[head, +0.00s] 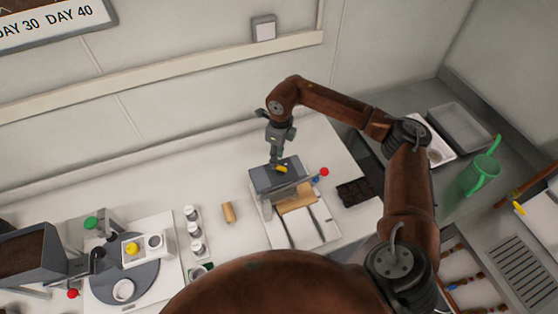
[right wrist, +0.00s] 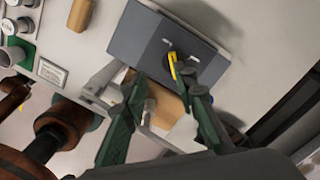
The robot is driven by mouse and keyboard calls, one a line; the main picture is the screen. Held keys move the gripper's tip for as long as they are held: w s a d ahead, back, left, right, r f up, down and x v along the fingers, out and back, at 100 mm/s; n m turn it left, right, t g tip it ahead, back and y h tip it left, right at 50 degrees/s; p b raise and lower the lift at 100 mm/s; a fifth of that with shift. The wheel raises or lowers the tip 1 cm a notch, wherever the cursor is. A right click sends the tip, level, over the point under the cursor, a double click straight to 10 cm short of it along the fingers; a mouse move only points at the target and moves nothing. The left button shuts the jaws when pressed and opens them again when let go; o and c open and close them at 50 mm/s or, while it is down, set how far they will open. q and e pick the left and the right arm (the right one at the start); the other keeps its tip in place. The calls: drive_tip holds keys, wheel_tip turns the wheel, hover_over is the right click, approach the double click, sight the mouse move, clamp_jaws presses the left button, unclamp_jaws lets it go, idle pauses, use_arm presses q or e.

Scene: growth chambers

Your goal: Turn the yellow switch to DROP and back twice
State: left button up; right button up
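The yellow switch (head: 281,169) sits on the sloped top of a dark grey box (head: 265,181). In the right wrist view the switch (right wrist: 173,66) is a short yellow lever on the grey panel (right wrist: 146,38), with small pale marks beside it too small to read. My right gripper (head: 277,153) is above the box, close to the switch. In the right wrist view its two green fingers (right wrist: 165,82) are apart, with the yellow lever showing in the gap between their tips; I cannot tell if either finger touches it. My left gripper is not in view.
A red knob (head: 324,172) sticks out right of the box, beside a dark tray (head: 355,192). Left are a wooden cylinder (head: 228,212), several white-capped jars (head: 194,230) and a round grey turntable (head: 104,287). A green watering can (head: 481,174) stands at right.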

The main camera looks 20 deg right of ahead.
sight(281, 167)
drive_tip(key=shift+w+d+r+h, duration=0.1)
drive_tip(key=shift+d+h, duration=0.05)
drive_tip(key=shift+d, duration=0.3)
drive_tip(key=shift+w+d+r+h, duration=0.1)
drive_tip(key=shift+d+h, duration=0.05)
drive_tip(key=shift+d, duration=0.3)
drive_tip(key=shift+d+f, duration=0.15)
drive_tip(key=shift+f, duration=0.1)
wheel_tip(281, 167, down, 7)
drive_tip(key=shift+p, duration=0.9)
clamp_jaws()
